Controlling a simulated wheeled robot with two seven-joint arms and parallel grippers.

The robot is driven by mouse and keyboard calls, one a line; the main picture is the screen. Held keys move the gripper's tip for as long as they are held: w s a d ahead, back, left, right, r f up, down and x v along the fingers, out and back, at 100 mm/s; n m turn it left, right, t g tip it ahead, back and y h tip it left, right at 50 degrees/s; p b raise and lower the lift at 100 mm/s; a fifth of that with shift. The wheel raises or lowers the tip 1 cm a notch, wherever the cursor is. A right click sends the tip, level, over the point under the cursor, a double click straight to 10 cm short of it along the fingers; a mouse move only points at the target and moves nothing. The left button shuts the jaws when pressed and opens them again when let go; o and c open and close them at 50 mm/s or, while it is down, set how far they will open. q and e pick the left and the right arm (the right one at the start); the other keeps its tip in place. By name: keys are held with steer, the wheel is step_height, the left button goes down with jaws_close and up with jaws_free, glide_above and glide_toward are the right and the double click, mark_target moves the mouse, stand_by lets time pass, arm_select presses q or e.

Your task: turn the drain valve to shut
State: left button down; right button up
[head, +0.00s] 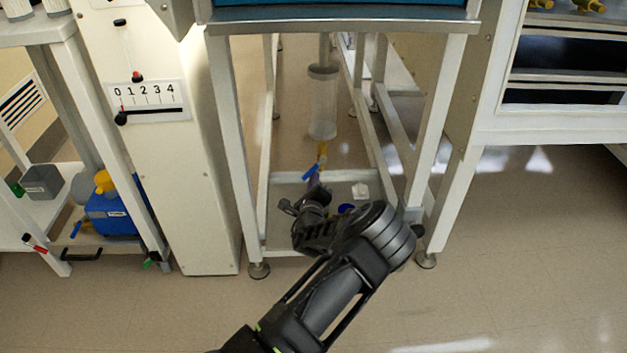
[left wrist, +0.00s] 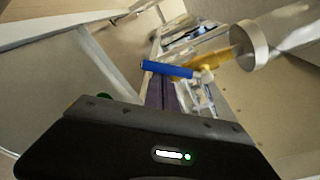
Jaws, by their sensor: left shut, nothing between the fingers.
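The drain valve has a brass body (head: 321,152) below a clear cylinder (head: 323,103) under the middle bench. Its blue handle (head: 311,172) sticks out to the lower left. In the left wrist view, the blue handle (left wrist: 167,69) points left from the brass body (left wrist: 212,60). My left gripper (head: 314,185) is shut and empty, close below the handle; its purple fingers (left wrist: 160,93) show just under the handle in the left wrist view. I cannot tell whether they touch it. My right gripper is not in view.
Bench legs (head: 232,150) and a low shelf frame (head: 350,177) surround the valve. A white piece (head: 360,190) and a blue round item (head: 346,208) sit near my left wrist. A white cabinet with a numbered scale (head: 147,101) stands left. Open floor (head: 520,270) lies right.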

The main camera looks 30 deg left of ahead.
mark_target(306, 175)
arm_select(q)
steer(key=m, duration=0.1)
steer(key=s+a+r+m, duration=0.1)
steer(key=m, duration=0.1)
steer(key=r+m, duration=0.1)
steer(key=m, duration=0.1)
steer(key=shift+s+a+g, duration=0.25)
steer(key=shift+a+g, duration=0.15)
steer(key=m, duration=0.1)
steer(key=r+m, duration=0.1)
steer(key=a+r+b, duration=0.1)
steer(key=shift+s+m+g+y, duration=0.3)
steer(key=shift+s+m+y, duration=0.05)
steer(key=shift+m+y, duration=0.05)
steer(key=shift+r, duration=0.15)
